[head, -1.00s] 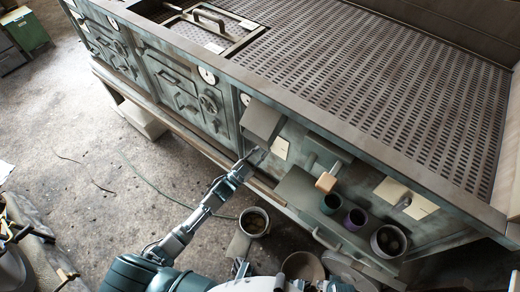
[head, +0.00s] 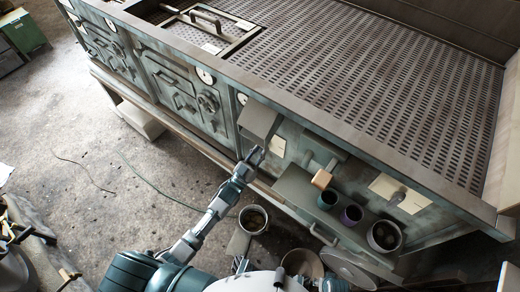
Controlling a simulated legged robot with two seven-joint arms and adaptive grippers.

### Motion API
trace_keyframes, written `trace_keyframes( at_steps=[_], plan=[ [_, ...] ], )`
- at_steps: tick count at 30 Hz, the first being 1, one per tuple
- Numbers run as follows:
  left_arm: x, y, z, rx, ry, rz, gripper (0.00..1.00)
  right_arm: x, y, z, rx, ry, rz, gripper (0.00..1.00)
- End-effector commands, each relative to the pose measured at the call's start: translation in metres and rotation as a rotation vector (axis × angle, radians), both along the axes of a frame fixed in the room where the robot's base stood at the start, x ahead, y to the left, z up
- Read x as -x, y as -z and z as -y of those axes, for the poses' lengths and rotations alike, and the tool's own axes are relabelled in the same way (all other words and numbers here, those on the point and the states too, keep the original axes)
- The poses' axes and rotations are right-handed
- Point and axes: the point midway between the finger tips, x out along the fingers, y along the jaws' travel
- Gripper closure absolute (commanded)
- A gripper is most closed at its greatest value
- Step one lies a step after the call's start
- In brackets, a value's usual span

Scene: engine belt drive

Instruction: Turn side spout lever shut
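A spout-like grey fitting (head: 326,147) with a short lever ending in a pale wooden block (head: 321,179) sticks out of the machine's front, above a shelf. I cannot tell for sure which is the side spout lever. My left gripper (head: 254,157) is just below a grey box-shaped hood (head: 259,120), left of the wooden-tipped lever and apart from it. Its fingers are small and dark, so I cannot tell whether they are open. My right gripper is not in view.
A bucket (head: 253,219) stands on the floor below. The perforated machine top (head: 370,75) lies behind. The floor at left is mostly clear.

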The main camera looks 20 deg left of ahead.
Motion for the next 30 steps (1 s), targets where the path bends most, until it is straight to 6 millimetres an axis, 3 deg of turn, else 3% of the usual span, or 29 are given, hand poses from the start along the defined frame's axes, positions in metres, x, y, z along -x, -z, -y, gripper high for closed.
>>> trace_keyframes(
  at_steps=[1,6,7,9,10,20,23,30],
  plan=[
    [-0.002,-0.008,0.0,0.005,0.0,0.016,1.0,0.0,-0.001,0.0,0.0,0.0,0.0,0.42],
    [-0.002,-0.009,-0.001,0.005,-0.001,0.018,1.0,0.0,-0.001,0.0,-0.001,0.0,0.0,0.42],
    [-0.002,-0.009,-0.001,0.005,-0.001,0.018,0.74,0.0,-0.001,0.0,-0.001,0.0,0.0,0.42],
    [-0.002,-0.008,-0.001,0.004,-0.001,0.018,0.57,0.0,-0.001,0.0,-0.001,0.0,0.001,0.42],
    [-0.002,-0.008,-0.001,0.004,-0.001,0.016,0.54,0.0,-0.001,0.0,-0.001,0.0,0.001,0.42],
    [0.001,-0.002,-0.003,0.001,-0.002,0.007,0.54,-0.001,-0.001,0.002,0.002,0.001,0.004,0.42],
    [0.011,0.004,-0.006,0.001,-0.001,0.004,0.54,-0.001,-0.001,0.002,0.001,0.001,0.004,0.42],
    [0.056,0.024,-0.022,0.0,-0.001,0.002,0.54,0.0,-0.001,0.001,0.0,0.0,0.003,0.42]
  ],
)
